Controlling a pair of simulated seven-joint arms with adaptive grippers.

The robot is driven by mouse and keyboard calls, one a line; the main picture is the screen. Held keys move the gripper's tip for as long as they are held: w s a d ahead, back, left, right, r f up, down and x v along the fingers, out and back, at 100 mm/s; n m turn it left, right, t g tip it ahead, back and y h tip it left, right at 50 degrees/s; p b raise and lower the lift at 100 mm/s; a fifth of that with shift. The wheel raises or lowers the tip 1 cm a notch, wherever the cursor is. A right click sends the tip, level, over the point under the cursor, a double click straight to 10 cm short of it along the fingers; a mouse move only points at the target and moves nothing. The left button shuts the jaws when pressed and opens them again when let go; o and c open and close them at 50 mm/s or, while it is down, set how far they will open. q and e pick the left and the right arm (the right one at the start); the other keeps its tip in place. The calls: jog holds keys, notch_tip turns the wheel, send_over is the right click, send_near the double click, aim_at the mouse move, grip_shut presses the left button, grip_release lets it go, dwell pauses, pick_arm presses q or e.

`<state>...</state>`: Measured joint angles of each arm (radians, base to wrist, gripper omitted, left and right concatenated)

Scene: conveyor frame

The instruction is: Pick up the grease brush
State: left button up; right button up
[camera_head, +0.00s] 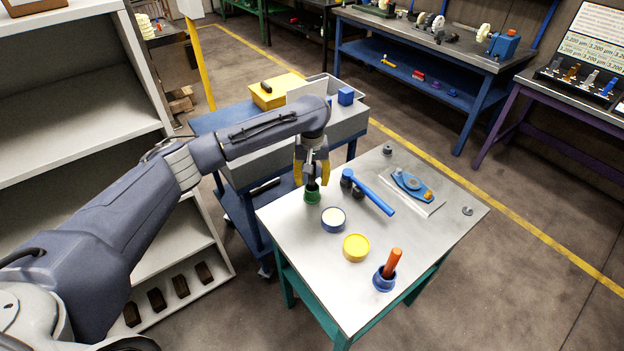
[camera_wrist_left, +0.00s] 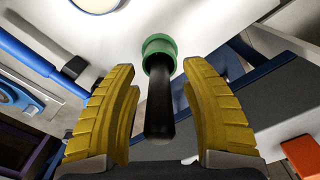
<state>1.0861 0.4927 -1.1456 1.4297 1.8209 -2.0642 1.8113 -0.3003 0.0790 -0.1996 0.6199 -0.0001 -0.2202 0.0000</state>
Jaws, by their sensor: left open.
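A brush with a black handle (camera_wrist_left: 159,105) stands in a green cup (camera_head: 312,196) on the steel-topped table; its bristles are hidden in the cup. I cannot be sure this is the grease brush. An orange handle (camera_head: 392,262) also stands in a blue cup (camera_head: 384,282) at the table's near corner. My left gripper (camera_head: 312,178) is over the green cup, its yellow fingers open on either side of the black handle. In the left wrist view the handle lies between the fingers with gaps on both sides. The green cup's rim (camera_wrist_left: 158,46) is beyond the fingertips.
On the table (camera_head: 310,245) stand a white-topped tin (camera_head: 333,218) and a yellow tin (camera_head: 356,247). A blue-handled hammer (camera_head: 370,193) lies close to the right of my left gripper. A blue part on a plate (camera_head: 412,187) lies farther back. A cart with bins (camera_head: 350,122) stands behind.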

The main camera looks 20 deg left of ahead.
pick_arm(q)
grip_shut()
dwell(0.3)
jog(key=shift+r, duration=0.1)
dwell(0.4)
notch_tip(320, 180, up, 20)
dwell(0.7)
